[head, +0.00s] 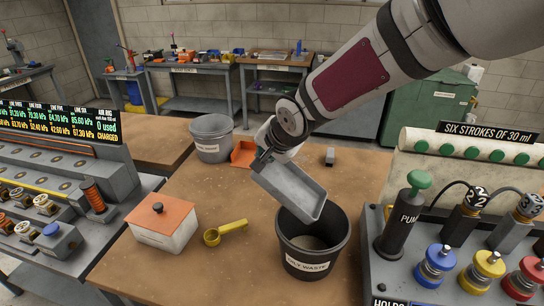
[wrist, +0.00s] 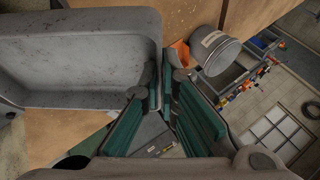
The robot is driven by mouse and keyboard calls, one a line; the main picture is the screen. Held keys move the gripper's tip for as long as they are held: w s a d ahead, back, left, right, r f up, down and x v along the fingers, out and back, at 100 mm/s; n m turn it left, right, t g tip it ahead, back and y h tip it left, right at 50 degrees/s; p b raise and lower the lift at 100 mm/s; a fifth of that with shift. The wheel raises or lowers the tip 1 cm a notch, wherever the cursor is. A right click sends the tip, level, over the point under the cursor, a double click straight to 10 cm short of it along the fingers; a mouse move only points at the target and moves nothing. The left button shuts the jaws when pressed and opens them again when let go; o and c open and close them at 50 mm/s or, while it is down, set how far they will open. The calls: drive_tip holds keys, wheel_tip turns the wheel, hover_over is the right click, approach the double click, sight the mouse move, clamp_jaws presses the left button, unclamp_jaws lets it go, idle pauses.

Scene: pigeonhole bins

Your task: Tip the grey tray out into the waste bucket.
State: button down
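The grey tray (head: 290,188) is held in the air by its upper left end, tilted with its far lower right end over the black waste bucket (head: 313,264). In the wrist view the tray (wrist: 80,62) shows its inside, bare but for some small dark specks. My gripper (wrist: 165,88) is shut on the tray's wall, with a teal-padded finger on each side. It also shows in the head view (head: 266,152), partly hidden. The bucket stands upright on the table, with a pale beige layer visible inside. Its label reads partly "WASTE".
A grey bucket (head: 211,140), an orange tray (head: 243,154) and a small grey block (head: 330,156) stand behind. A white box with an orange lid (head: 165,218) and a yellow scoop (head: 224,232) lie to the left. A pump panel (head: 450,262) borders the right.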

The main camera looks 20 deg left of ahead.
drive_tip(key=shift+w+a+f+g+h+b, duration=0.1)
drive_tip(key=shift+a+f+g+h+b, duration=0.05)
drive_tip(key=shift+a+f+h+b, duration=0.4)
drive_tip(key=shift+w+a+f+g+h+b, duration=0.15)
drive_tip(key=shift+a+f+h+b, duration=0.2)
drive_tip(key=shift+f+h+b, duration=0.25)
drive_tip(key=f+h, duration=0.2)
drive_tip(key=f, duration=0.1)
drive_tip(key=f+n+h, duration=0.1)
drive_tip(key=f, duration=0.1)
drive_tip(key=shift+s+a+f+g+h+b, duration=0.1)
drive_tip(key=shift+a+f+g+h+b, duration=0.15)
drive_tip(key=shift+a+g+b, duration=0.1)
